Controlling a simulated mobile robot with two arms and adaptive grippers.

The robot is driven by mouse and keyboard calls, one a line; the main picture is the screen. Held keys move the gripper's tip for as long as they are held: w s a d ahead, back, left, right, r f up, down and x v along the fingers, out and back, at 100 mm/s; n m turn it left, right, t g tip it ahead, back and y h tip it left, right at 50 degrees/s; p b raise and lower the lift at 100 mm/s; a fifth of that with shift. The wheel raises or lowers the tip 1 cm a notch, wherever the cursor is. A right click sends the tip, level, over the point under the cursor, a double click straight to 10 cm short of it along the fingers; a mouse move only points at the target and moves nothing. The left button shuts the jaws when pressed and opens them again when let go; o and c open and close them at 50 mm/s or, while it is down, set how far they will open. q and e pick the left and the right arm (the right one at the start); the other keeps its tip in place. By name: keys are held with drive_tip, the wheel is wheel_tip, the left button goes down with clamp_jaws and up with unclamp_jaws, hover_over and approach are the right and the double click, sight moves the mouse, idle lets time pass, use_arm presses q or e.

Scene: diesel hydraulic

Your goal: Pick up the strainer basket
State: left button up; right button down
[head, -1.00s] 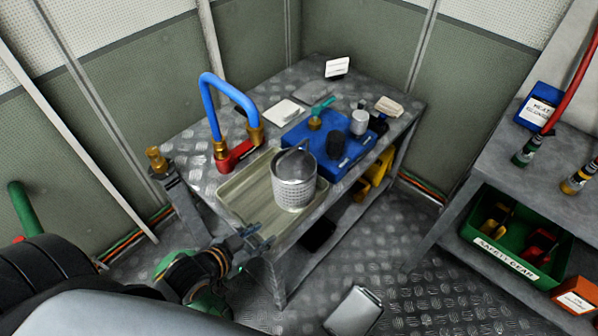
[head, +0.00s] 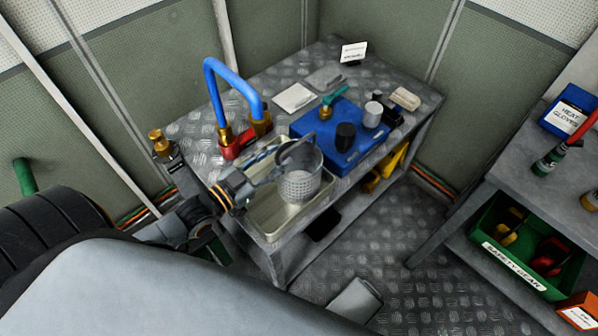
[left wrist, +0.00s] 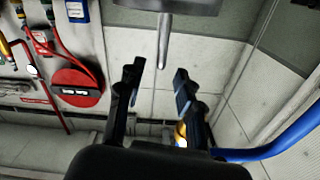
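The strainer basket (head: 302,186) is a grey metal cylinder with a perforated lower part and a bail handle arching over its top. It stands upright in the shallow metal tray (head: 266,231) on the bench. My left gripper (head: 274,164) reaches in from the left, its fingers beside the basket's rim and handle. In the left wrist view, my left gripper (left wrist: 160,84) has its fingers apart with nothing between the tips. A grey metal bar (left wrist: 165,45), apparently the handle, lies just beyond them. Contact cannot be told. My right gripper is not in view.
A blue hose (head: 211,95) on a red base (head: 238,146) rises behind the arm. A blue block with knobs (head: 361,150) sits right of the basket. A green safety gear bin (head: 510,258) is on the right shelf. Floor between the benches is mostly clear.

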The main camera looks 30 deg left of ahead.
use_arm(q)
drive_tip(key=shift+f+p+x, duration=0.15)
drive_tip(key=shift+x, duration=1.7)
drive_tip(key=shift+f+p+x, duration=0.15)
drive_tip(key=shift+x, duration=1.7)
clamp_jaws()
drive_tip(key=shift+r, duration=0.1)
